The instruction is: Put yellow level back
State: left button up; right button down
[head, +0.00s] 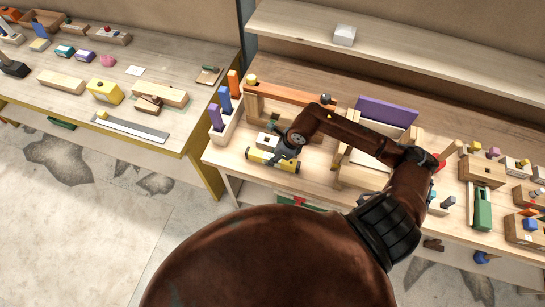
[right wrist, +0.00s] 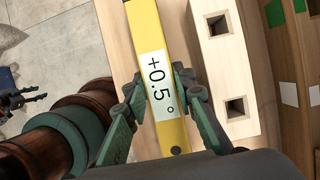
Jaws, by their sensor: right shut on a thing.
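The yellow level (head: 257,156) is at the front edge of the right bench, left of its middle, in the head view. My right gripper (head: 284,153) is shut on it from above. In the right wrist view the level (right wrist: 147,28) runs lengthwise between the fingers (right wrist: 160,97), with a white label reading +0.5° facing up. I cannot tell whether the level touches the bench top. A dark jointed part at the left edge of the right wrist view, which looks like my left gripper (right wrist: 20,99), is too small to read.
A pale block with square holes (right wrist: 225,65) stands close beside the level. A rack of coloured-handled tools (head: 226,125) is to its left, a wooden frame with a purple panel (head: 386,111) to its right.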

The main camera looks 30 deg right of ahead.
jog(key=shift+f, duration=0.25)
jog(key=shift+f, duration=0.1)
jog(key=c, duration=1.6)
grip_release()
jog(key=shift+r, duration=0.25)
jog(key=b+v, duration=0.1)
jog(key=v, duration=1)
jog(key=shift+s+r, duration=0.15)
jog(key=shift+r, duration=0.15)
